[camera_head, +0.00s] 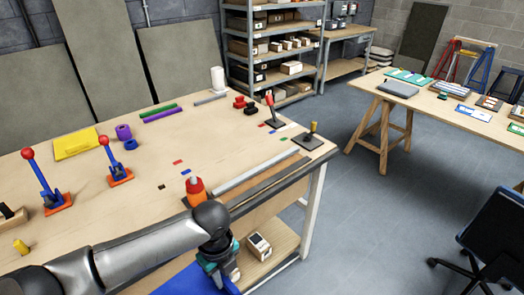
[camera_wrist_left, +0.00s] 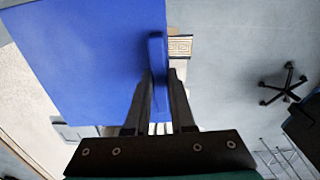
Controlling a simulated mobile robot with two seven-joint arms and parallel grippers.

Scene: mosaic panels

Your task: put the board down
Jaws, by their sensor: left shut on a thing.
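In the head view the left gripper (camera_head: 222,264) hangs low beyond the front edge of the near workbench (camera_head: 130,200). Only part of the blue board (camera_head: 192,284) shows there, at the bottom edge beside the gripper. The rest is cut off by the frame and hidden by my arm. My right gripper is in neither view.
A second table (camera_head: 440,110) stands at the right. A dark chair (camera_head: 495,230) stands on open floor.

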